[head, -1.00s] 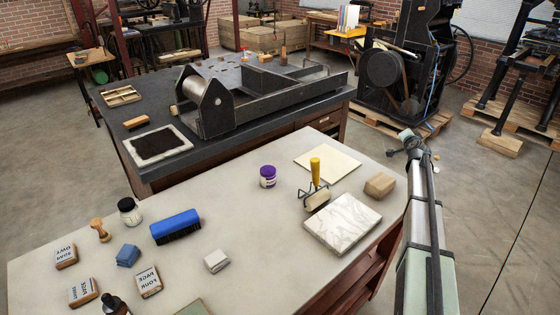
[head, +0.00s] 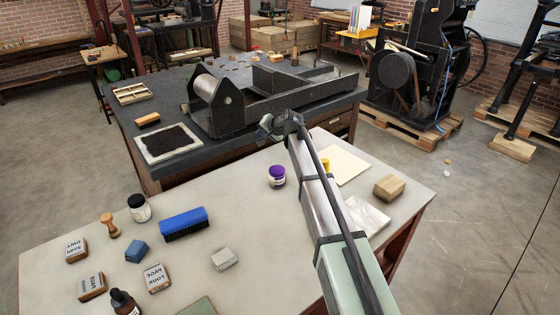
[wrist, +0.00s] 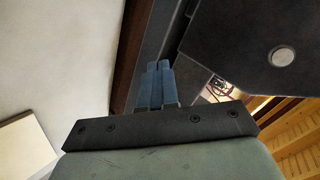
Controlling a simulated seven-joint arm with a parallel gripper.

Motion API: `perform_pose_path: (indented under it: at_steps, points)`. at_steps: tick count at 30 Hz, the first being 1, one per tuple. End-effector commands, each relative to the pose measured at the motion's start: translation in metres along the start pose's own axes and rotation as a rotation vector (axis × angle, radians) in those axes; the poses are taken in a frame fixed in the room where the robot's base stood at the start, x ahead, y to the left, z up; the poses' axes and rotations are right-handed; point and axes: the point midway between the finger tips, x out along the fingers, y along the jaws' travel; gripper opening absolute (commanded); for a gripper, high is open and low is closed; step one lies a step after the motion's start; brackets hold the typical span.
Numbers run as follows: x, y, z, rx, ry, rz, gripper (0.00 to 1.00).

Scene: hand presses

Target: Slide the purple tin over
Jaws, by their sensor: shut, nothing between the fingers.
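The purple tin (head: 277,176) is a small round jar with a purple lid and a pale label. It stands upright on the pale tabletop (head: 230,205), just left of my arm in the head view. My gripper (head: 271,127) is up beyond the tin, near the front edge of the dark press bench, and apart from the tin. In the wrist view its two blue fingers (wrist: 156,84) are together with nothing between them. The tin does not show in the wrist view.
A blue brush (head: 183,224) and a grey-white block (head: 224,259) lie left of my arm. My arm partly covers a yellow-handled roller (head: 326,165) and a marbled slab (head: 370,218). A cardboard-coloured block (head: 389,187) sits at right. The press (head: 215,105) stands behind.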

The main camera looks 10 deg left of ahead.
Motion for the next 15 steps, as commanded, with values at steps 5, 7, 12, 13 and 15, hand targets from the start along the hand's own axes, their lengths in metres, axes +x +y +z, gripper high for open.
perform_pose_path:
  at_steps: [5, 7, 12, 13, 15]
  points:
    - [0.011, -0.039, 0.086, 0.018, -0.178, 0.122, 0.0]
    - [0.008, -0.035, 0.113, 0.055, -0.234, 0.233, 0.0]
    - [-0.015, -0.004, 0.148, 0.19, -0.26, 0.562, 0.0]
    - [-0.021, 0.002, 0.152, 0.215, -0.25, 0.619, 0.0]
    - [-0.033, 0.013, 0.158, 0.27, -0.22, 0.736, 0.0]
